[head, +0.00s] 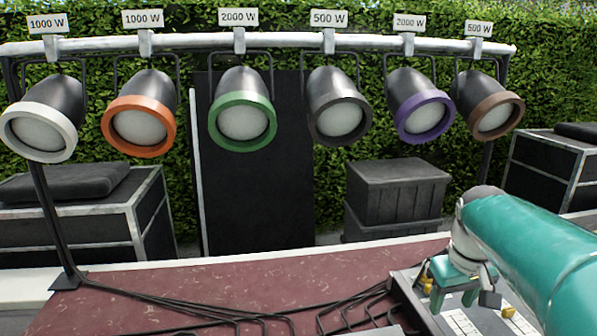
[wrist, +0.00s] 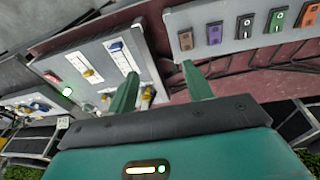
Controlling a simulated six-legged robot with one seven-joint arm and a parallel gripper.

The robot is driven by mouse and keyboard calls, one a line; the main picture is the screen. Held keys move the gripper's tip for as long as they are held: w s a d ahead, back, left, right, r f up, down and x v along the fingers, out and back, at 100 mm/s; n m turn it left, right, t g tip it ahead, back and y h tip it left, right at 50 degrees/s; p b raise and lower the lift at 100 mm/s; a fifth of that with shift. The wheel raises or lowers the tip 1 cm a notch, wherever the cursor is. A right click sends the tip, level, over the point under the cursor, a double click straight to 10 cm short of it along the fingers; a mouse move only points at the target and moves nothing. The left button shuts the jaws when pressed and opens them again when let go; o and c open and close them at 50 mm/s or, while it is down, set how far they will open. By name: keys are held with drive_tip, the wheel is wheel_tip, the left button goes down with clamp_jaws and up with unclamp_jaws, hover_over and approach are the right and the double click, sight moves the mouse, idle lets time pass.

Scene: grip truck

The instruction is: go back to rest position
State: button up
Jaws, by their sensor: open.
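My gripper (head: 462,284) is at the lower right of the head view, low over a grey control panel (head: 458,322). In the wrist view my gripper (wrist: 159,76) has its two green fingers spread apart, with nothing between them. The fingers point toward the gap between the grey slider panel (wrist: 148,47) and the grey switch panel (wrist: 257,35). Whether a fingertip touches either panel cannot be told.
Several lamps with coloured rims, such as the green-rimmed lamp (head: 243,122), hang from a white bar (head: 190,42). Black cables (head: 190,306) lie on the dark red tabletop (head: 230,279). Black cases (head: 395,190) stand behind.

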drive_tip(key=s+a+f+m+t, duration=0.1)
drive_tip(key=s+a+f+t, duration=0.2)
drive_tip(key=s+a, duration=1)
drive_tip(key=shift+a+t+y, duration=0.3)
drive_tip(key=shift+a+y, duration=0.1)
drive_tip(key=shift+a, duration=0.2)
drive_tip(key=shift+d, duration=0.1)
idle(0.5)
